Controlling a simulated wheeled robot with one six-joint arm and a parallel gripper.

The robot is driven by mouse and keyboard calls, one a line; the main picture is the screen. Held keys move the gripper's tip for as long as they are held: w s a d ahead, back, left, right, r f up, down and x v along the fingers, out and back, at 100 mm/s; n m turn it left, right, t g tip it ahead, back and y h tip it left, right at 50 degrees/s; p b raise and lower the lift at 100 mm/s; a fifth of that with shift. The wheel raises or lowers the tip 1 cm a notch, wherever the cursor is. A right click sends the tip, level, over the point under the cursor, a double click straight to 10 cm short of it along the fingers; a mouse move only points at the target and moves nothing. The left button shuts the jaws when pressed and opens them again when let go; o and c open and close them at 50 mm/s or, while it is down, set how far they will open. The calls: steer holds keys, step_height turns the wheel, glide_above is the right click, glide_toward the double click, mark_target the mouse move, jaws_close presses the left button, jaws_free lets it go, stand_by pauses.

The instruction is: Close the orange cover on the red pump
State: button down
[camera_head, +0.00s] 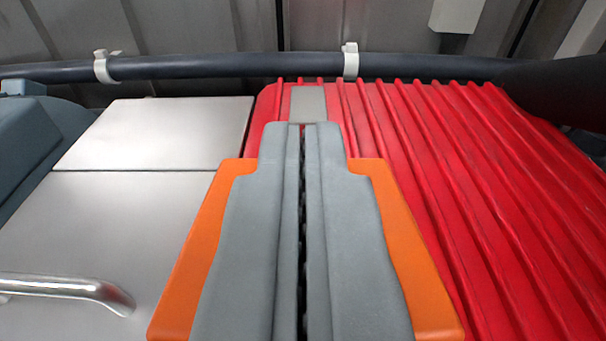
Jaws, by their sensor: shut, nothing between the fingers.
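My gripper (303,126) reaches forward in the middle of the view, its two grey fingers shut with nothing between them. Beneath and beyond it lies the red pump (475,190), a ribbed red housing filling the middle and right. Orange surfaces flank both grey fingers almost evenly. No other orange part shows, so the cover's position cannot be told. A small grey plate (308,104) on the pump shows just beyond the fingertips. My fingers hide the part of the pump under them.
Brushed metal panels (165,135) lie to the left of the pump, with a metal bar handle (70,288) at lower left. A dark pipe (230,67) with white clamps (350,60) runs across the back. A blue-grey body (35,140) stands at far left.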

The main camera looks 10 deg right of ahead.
steer(key=shift+s+a+f, duration=0.1)
steer(key=shift+s+f, duration=0.4)
steer(key=shift+f, duration=0.4)
steer(key=shift+s+a+f, duration=0.1)
steer(key=shift+s+f, duration=0.35)
steer(key=shift+f, duration=0.4)
steer(key=shift+r, duration=0.1)
step_height(320, 180, up, 12)
steer(key=s+a+r+y, duration=0.1)
steer(key=s+a, duration=0.3)
steer(key=s, duration=0.6)
steer(key=s+a+r+n+y, duration=0.1)
steer(key=s+a+r, duration=0.2)
steer(key=s, duration=0.8)
steer(key=s+a+r+n+t+y, duration=0.1)
steer(key=s+a+r, duration=0.2)
steer(key=s+a, duration=0.3)
steer(key=s, duration=0.5)
steer(key=shift+s+a, duration=0.25)
steer(key=shift+a, duration=0.1)
